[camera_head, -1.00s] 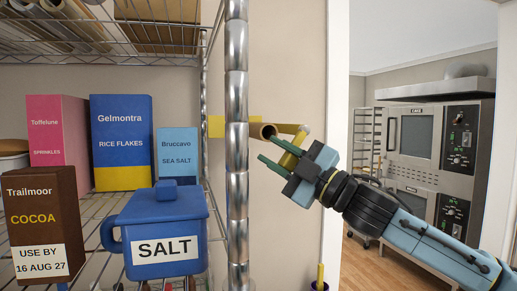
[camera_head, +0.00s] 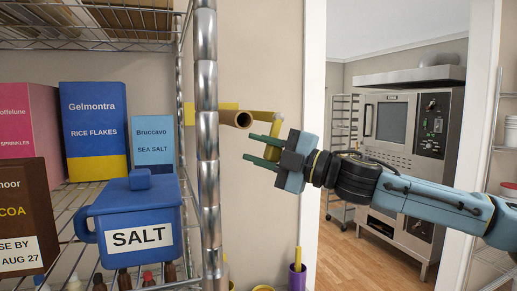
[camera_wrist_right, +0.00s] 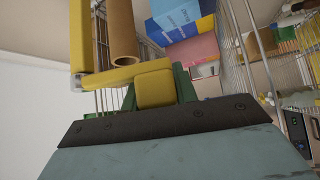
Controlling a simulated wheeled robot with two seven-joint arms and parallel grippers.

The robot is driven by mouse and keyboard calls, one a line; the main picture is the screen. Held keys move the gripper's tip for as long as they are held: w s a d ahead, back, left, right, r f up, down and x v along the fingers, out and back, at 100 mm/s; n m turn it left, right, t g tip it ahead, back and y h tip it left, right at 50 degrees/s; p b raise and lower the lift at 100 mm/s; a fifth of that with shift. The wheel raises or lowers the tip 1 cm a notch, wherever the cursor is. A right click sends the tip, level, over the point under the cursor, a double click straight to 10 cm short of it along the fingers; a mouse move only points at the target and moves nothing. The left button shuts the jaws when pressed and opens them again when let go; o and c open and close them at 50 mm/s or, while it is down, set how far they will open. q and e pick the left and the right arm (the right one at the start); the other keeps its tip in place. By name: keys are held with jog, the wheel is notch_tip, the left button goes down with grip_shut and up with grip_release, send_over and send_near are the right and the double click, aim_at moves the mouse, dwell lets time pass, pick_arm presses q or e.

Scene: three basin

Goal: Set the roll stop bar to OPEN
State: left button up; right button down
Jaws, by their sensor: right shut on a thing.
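The yellow roll stop bar (camera_head: 279,124) sits beside the open end of a brown roll (camera_head: 243,119), just right of the shelf post. In the head view its upper part runs sideways at roll height and one part reaches down into my right gripper (camera_head: 250,149). My right gripper is shut on that lower part, its green fingers on either side. In the right wrist view the yellow bar piece (camera_wrist_right: 153,88) lies between the fingers, and the roll end (camera_wrist_right: 124,55) is beyond it. I see no OPEN marking. My left gripper is not in view.
The shelf post (camera_head: 207,150) stands close left of the roll. A blue salt canister (camera_head: 137,215), a rice flakes box (camera_head: 95,125) and other boxes stand on the wire shelf. A purple pot (camera_head: 297,277) is low below my right arm. A doorway with ovens (camera_head: 400,130) lies behind.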

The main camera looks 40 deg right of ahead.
jog(key=shift+s+d+f+n+g, duration=0.15)
jog(key=shift+d+f+n+g, duration=0.2)
jog(key=shift+d+n+g, duration=0.3)
jog(key=shift+s+d+f+n+g+p, duration=0.1)
jog(key=shift+d+n+g+p, duration=0.05)
jog(key=shift+n+g+p, duration=0.2)
jog(key=shift+s+d+f+n+g+p, duration=0.1)
jog(key=shift+d+n+g, duration=0.1)
jog(key=shift+n, duration=0.2)
jog(key=shift+h, duration=0.3)
jog(key=c, duration=1.1)
grip_release()
